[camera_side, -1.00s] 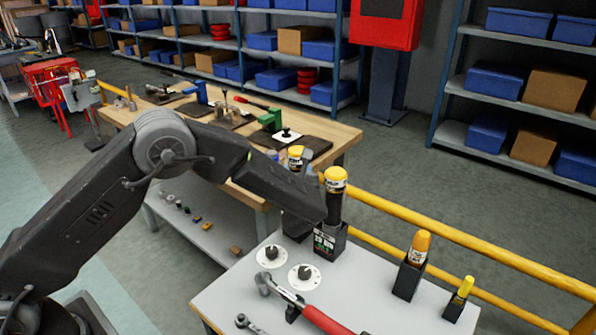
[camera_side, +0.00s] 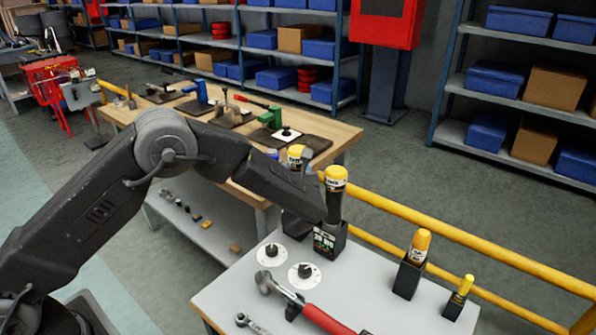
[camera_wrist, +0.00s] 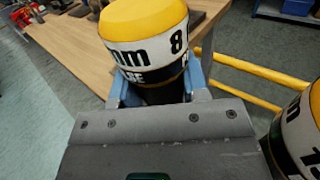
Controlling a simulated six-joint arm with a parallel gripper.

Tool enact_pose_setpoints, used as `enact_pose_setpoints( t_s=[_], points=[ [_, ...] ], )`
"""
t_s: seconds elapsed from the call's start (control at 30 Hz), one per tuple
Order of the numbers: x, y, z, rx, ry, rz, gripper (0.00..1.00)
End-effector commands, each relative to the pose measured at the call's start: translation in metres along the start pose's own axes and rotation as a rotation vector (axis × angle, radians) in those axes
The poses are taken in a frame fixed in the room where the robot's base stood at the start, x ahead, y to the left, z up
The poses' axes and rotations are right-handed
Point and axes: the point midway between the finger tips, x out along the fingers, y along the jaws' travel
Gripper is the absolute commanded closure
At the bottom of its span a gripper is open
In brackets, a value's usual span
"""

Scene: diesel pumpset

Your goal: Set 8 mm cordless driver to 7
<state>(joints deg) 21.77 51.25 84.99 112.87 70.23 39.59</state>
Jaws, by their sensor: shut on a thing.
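The 8 mm driver (camera_wrist: 147,50) has a yellow cap and a white band marked "mm 8" in the wrist view. In the side view it appears to be the rear yellow-capped driver (camera_side: 297,152), mostly hidden by my arm. My gripper (camera_wrist: 160,90) is shut on it, with a blue finger on each side of its dark body. A second yellow-capped driver (camera_side: 335,180) stands upright in a black holder (camera_side: 330,242), close by. It also shows at the right of the wrist view (camera_wrist: 300,130). Two white dials with dark knobs, one left (camera_side: 271,255) and one right (camera_side: 304,275), lie on the grey table. Their markings are too small to read.
The grey table (camera_side: 385,312) also holds a red-handled hammer (camera_side: 322,318), a wrench (camera_side: 248,325) and two smaller yellow-topped tools in holders (camera_side: 412,265) (camera_side: 461,298). A yellow rail (camera_side: 470,245) runs behind it. A wooden bench (camera_side: 345,135) stands beyond.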

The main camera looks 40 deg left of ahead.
Motion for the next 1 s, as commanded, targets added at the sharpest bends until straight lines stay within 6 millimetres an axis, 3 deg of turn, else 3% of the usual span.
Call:
enact_pose_setpoints(
  t_s=[0.97, 1.0],
  points=[
    [0.0, -0.001, -0.016, -0.002, -0.005, 0.0, 1.0],
    [0.0, -0.001, -0.016, -0.002, -0.005, 0.0, 0.57]
  ],
)
